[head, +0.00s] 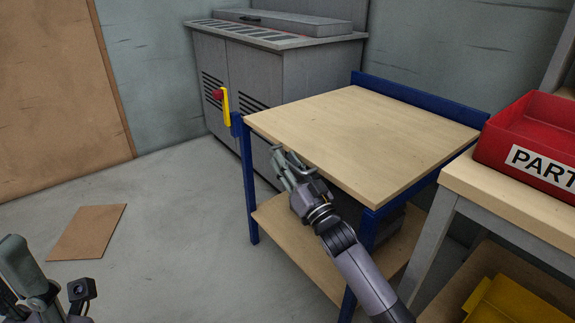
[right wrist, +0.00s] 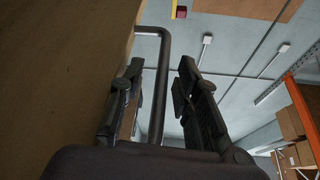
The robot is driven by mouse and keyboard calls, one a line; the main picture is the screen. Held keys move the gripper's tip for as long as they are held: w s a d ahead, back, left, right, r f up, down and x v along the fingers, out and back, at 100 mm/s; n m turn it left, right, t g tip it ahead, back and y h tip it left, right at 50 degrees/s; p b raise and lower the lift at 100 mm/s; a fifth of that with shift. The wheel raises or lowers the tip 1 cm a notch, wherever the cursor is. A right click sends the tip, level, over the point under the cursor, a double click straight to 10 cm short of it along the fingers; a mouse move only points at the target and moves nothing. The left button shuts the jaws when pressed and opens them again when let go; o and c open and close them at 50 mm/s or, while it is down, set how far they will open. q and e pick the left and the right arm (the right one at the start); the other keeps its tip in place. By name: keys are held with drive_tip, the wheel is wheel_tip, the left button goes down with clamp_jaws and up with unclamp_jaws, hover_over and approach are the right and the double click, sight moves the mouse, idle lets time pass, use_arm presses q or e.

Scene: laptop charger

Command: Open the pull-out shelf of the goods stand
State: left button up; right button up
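The goods stand (head: 365,135) has a pale wooden top, a blue frame and a lower wooden shelf (head: 290,235). My right gripper (head: 285,158) is at the front edge of the top, on the stand's near left side. In the right wrist view a dark bent bar handle (right wrist: 161,85) runs between the two fingers of the right gripper (right wrist: 160,92). The fingers are apart, with gaps showing beside the bar. A brown board surface (right wrist: 60,70) fills the left of that view. My left gripper (head: 30,275) shows only partly at the lower left, away from the stand; its fingertips are unclear.
A grey cabinet (head: 285,75) with a red and yellow switch (head: 222,98) stands behind the goods stand. A bench with a red parts bin (head: 530,125) is close on the right, with a yellow bin (head: 505,300) below. A brown sheet (head: 88,230) lies on open floor left.

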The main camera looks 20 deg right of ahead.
drive_tip(key=shift+c, duration=0.5)
clamp_jaws()
idle(0.4)
